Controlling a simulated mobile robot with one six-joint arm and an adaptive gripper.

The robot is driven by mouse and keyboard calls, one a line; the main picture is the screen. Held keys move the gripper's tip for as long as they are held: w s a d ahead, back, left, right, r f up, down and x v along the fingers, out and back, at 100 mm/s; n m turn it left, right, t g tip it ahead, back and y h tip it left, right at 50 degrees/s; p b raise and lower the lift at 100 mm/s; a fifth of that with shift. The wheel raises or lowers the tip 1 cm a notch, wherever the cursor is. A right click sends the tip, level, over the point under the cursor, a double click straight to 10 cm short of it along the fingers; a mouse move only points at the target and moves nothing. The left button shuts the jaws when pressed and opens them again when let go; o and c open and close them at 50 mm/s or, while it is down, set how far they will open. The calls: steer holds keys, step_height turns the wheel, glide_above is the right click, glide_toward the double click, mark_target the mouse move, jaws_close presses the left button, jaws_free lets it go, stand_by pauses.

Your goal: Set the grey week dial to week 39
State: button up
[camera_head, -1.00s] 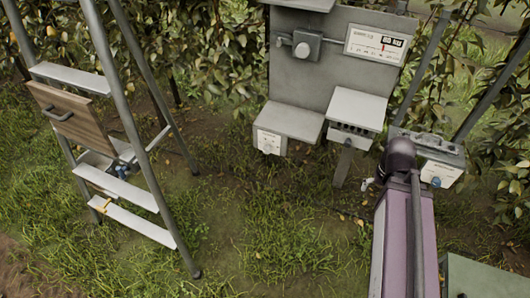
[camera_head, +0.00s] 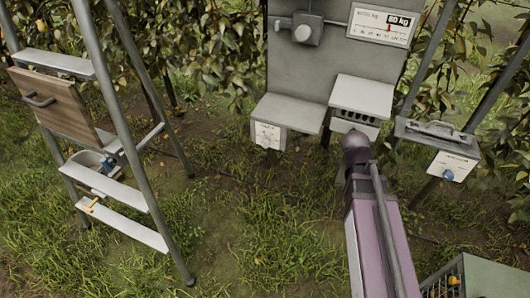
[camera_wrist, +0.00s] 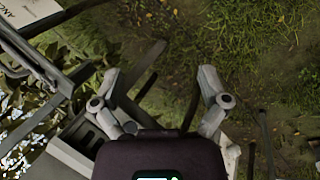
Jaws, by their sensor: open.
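A small white plate with a pale grey dial (camera_head: 267,135) is on the front of the left grey box, below the board. Its marks are too small to read, so I cannot tell its setting. A round light knob (camera_head: 303,34) sits on a dark grey housing higher on the board. My arm reaches up from the lower right, its dark wrist right of the plate and in front of the slotted box. My gripper (camera_wrist: 160,82) is open and empty in the wrist view, with grass and soil between its fingers. The dial is not recognisable there. The fingertips are hidden in the camera_head view.
A slotted box (camera_head: 361,98) is right of the dial's box (camera_head: 287,112). A box with a blue knob (camera_head: 447,174) stands further right. A ladder (camera_head: 118,215) with a wooden drawer front is left. A green crate (camera_head: 480,280) is lower right. Grass between is clear.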

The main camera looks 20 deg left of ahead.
steer(key=w+a+f+n+t+h+b, duration=0.2)
steer(key=w+a+f+n+t+b, duration=0.2)
steer(key=w+a+f+n+b, duration=0.4)
steer(key=n+t+y+b, duration=0.5)
steer(key=n+t+b, duration=0.6)
steer(key=n+b, duration=1.05)
glide_toward(264, 145)
steer(key=s+m+b, duration=0.2)
steer(key=s+b, duration=0.1)
steer(key=shift+w+a, duration=0.1)
steer(key=shift+a, duration=0.1)
steer(key=shift+w, duration=0.15)
steer(key=w, duration=0.9)
steer(key=w+d, duration=0.1)
steer(key=w, duration=0.3)
steer(key=shift+w+d, duration=0.15)
steer(key=shift+w, duration=0.1)
steer(key=c, duration=1.2)
